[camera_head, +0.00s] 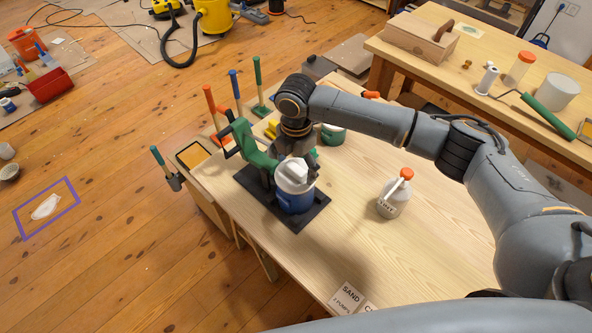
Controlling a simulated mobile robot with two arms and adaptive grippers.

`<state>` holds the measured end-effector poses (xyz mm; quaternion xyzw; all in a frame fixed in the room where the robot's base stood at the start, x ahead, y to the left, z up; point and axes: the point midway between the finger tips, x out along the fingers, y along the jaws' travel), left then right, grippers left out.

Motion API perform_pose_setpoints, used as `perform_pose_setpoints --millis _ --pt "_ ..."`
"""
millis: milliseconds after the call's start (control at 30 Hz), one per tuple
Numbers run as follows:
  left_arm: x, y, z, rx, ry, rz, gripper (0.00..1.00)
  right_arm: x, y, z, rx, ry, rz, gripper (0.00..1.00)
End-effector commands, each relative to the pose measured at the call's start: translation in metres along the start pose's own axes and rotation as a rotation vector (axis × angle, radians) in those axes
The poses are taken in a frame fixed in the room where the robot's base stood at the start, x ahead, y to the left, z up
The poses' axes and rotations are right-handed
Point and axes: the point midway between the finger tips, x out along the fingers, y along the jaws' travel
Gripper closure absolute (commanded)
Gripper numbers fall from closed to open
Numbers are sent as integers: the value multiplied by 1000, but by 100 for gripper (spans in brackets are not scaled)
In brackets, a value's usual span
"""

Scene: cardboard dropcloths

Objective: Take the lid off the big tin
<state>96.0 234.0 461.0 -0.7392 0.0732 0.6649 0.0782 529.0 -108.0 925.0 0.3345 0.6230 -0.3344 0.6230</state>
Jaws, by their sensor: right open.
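The big tin (294,201) appears to be the blue and white one standing upright on a dark base plate (262,208) on the wooden bench. Its pale top (291,174) has a white block-like shape on it; I cannot tell whether this is part of the lid. My right gripper (291,155) points down just above and behind the tin's top. It is open, and nothing shows held in it. Whether its fingers touch the lid is hard to see. My left gripper is out of view.
A green lever-like fixture (248,143) rises beside the tin at its left. A bottle with an orange cap (394,196) stands to the right. Handled tools (236,90) line the bench's far-left edge. The bench front is mostly clear around the SAND card (347,298).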

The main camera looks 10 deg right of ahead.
Motion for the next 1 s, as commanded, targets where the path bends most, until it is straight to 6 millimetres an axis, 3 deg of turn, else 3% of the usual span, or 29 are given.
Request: perform_pose_setpoints --millis 233,467,1000 --pt "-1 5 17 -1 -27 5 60 3 0 0 -1 0 0 17" --pt "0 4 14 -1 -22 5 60 2 0 0 -1 0 0 64" --pt "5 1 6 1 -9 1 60 -6 1 0 -1 -1 2 65"
